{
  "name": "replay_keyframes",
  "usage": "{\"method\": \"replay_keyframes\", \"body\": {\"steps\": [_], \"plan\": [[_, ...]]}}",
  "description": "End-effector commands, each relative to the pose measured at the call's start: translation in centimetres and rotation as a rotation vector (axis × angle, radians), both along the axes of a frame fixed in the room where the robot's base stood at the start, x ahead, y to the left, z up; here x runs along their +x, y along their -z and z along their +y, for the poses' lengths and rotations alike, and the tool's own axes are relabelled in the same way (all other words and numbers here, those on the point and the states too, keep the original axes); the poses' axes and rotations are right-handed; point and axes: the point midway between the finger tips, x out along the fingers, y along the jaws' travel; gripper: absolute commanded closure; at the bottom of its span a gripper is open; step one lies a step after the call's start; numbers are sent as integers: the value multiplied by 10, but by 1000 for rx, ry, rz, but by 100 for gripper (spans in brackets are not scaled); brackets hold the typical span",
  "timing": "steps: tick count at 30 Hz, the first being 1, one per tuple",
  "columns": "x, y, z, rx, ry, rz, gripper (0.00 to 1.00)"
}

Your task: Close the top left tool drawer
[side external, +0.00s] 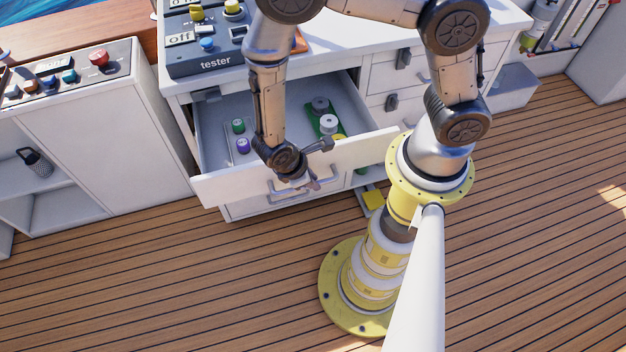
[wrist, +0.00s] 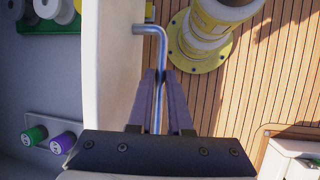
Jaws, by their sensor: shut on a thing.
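The top left tool drawer (side external: 226,190) of the white cabinet is pulled out, with its inside exposed. Its metal bar handle (wrist: 153,32) runs along the front face. My gripper (side external: 307,183) is at the handle in front of the drawer face. In the wrist view, the fingers (wrist: 157,85) are shut on the handle bar, which runs between them. The drawer holds a green spool (side external: 238,125), a purple spool (side external: 242,145) and a green holder with grey spools (side external: 328,122). My forearm hides part of the drawer's inside.
A tester box (side external: 208,62) stands on the cabinet top above the drawer. Closed drawers with dark latches (side external: 391,102) are to the right. A yellow object (side external: 373,199) lies by the cabinet's foot. The wooden deck (side external: 150,280) in front is mostly clear.

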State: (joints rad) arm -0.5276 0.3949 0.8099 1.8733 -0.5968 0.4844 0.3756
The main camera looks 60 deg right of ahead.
Motion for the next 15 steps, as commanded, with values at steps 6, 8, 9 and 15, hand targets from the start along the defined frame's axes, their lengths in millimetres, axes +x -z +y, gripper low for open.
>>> {"method": "replay_keyframes", "body": {"steps": [6,8,9,15], "plan": [[23,-1,-22,0,7,-3,100],[33,-1,-32,-1,8,-4,100],[39,-1,-39,-2,9,-4,100],[76,-1,-76,-2,9,-5,100]]}}
